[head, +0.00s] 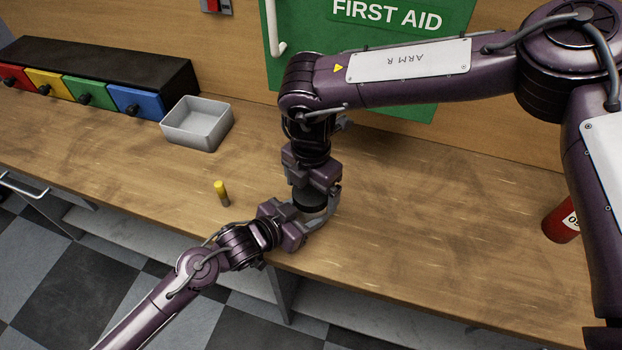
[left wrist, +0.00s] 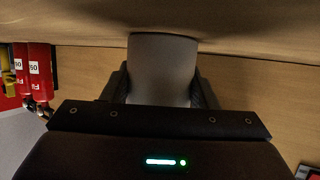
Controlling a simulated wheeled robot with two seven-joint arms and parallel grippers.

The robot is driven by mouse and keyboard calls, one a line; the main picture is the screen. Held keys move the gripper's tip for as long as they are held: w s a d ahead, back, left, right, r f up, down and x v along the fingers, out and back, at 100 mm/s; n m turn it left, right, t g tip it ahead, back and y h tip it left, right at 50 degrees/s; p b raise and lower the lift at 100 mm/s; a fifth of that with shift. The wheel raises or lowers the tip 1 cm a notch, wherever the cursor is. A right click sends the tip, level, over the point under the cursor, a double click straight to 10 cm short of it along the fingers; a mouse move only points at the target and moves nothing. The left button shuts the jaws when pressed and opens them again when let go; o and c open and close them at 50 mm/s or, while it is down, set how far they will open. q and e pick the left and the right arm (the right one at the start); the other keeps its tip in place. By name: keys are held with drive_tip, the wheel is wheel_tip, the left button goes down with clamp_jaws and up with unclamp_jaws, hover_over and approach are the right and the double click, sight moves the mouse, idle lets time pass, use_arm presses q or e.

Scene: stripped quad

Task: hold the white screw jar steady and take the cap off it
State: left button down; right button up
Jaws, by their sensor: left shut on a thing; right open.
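The white screw jar (head: 318,214) stands on the wooden bench near its front edge, mostly hidden by my grippers. In the left wrist view its pale grey body (left wrist: 162,70) sits between the dark fingers. My left gripper (head: 308,226) is shut on the jar from the front left. A dark round cap (head: 309,199) shows on top of the jar. My right gripper (head: 313,187) points down from above, open, with its fingers at the cap's sides. I cannot tell whether they touch it. The cap is not visible in the left wrist view.
A grey open bin (head: 197,134) and a row of coloured drawers (head: 85,88) are at the back left. A red cylinder (head: 561,223) stands at the right, partly behind my right arm. The bench between is clear.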

drive_tip(key=shift+c, duration=0.3)
drive_tip(key=c, duration=1)
drive_tip(key=n, duration=0.5)
drive_tip(key=shift+n, duration=0.4)
drive_tip(key=n, duration=0.4)
drive_tip(key=shift+n, duration=0.3)
drive_tip(key=shift+d, duration=0.1)
drive_tip(key=o, duration=1.1)
drive_tip(key=shift+c, duration=0.2)
